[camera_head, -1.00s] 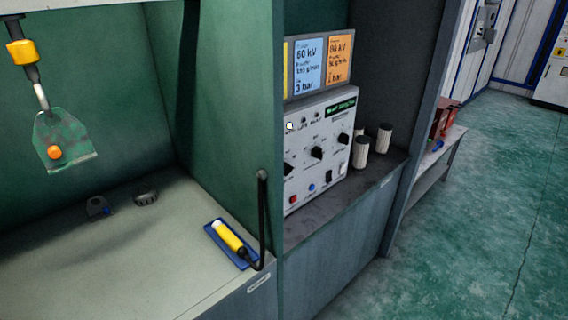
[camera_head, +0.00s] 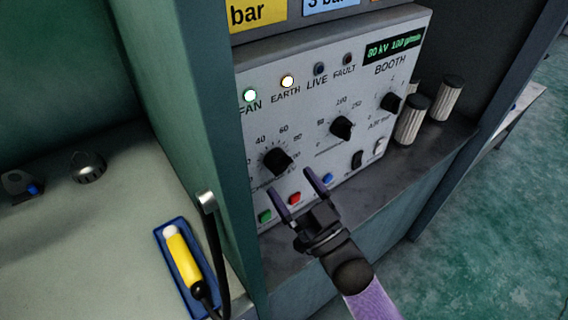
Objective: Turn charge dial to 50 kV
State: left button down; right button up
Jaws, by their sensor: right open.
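The control box (camera_head: 310,115) stands on a grey shelf, its white face marked BOOTH. Its left black dial (camera_head: 277,160) has a scale on which 40 and 60 can be read; its pointer setting is too small to tell. The green display (camera_head: 394,47) appears to read 80 kV and 100 g/min. My right gripper (camera_head: 290,184) is open and empty, its two purple fingers pointing up at the panel just below the left dial. It does not hold the dial. My left gripper is not in view.
The panel also has a middle dial (camera_head: 341,128), a right dial (camera_head: 391,102), and green (camera_head: 265,216), red (camera_head: 295,198) and blue (camera_head: 328,179) buttons near the gripper. White-sided cylinders (camera_head: 412,121) stand at right. A yellow-handled tool (camera_head: 183,258) lies on a blue tray at left.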

aim_at(281, 167)
jog(key=shift+x, duration=1.95)
jog(key=shift+w+f, duration=0.1)
jog(key=c, duration=1.3)
